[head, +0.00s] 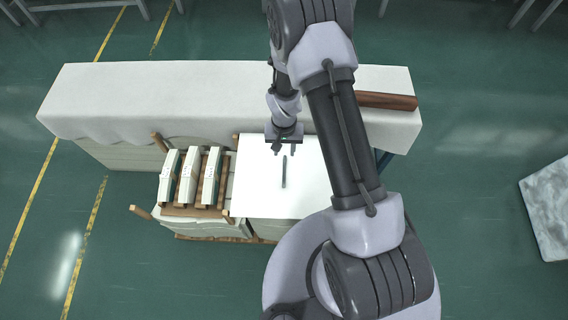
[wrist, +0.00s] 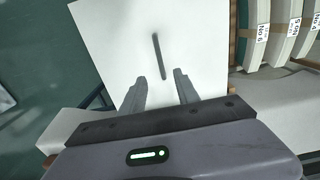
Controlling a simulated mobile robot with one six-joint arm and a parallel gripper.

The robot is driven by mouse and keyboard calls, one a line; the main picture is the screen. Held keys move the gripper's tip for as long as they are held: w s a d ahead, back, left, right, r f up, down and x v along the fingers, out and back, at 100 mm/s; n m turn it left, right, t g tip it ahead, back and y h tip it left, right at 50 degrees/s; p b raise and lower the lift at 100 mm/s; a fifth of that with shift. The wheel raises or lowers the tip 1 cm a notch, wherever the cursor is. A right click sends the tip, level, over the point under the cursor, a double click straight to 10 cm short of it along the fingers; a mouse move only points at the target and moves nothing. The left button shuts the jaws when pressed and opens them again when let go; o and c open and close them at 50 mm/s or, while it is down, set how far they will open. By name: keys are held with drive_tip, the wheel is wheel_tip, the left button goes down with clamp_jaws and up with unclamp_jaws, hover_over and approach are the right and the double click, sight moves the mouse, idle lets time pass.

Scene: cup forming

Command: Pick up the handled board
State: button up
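The handled board (head: 257,185) is a flat white square panel with a thin dark bar handle (head: 284,172) standing near its middle. In the wrist view the board (wrist: 205,40) fills the upper middle, and the handle (wrist: 159,57) shows as a narrow dark strip. My gripper (head: 284,150) is above the board, on the far side of the handle in the head view. In the wrist view its two fingers (wrist: 160,90) are apart with nothing between them, and the handle lies ahead of the gap, apart from them or nearly so.
Left of the board, several white labelled blocks (head: 190,178) stand in a wooden rack (head: 168,210). A long white-covered table (head: 110,95) runs behind, with a brown wooden roller (head: 386,100) at its right. A pale slab (head: 550,208) lies at the far right. Green floor is open between.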

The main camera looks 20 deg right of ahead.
drive_tip(key=b, duration=0.3)
approach(284, 168)
drive_tip(key=f, duration=0.5)
drive_tip(key=shift+a+f, duration=0.2)
drive_tip(key=shift+f, duration=0.05)
drive_tip(key=f+b, duration=0.2)
drive_tip(key=f, duration=0.1)
drive_tip(key=f+b, duration=0.1)
drive_tip(key=f, duration=0.1)
drive_tip(key=shift+d+f, duration=0.2)
drive_tip(key=shift+d, duration=0.05)
drive_tip(key=shift+r, duration=0.1)
clamp_jaws()
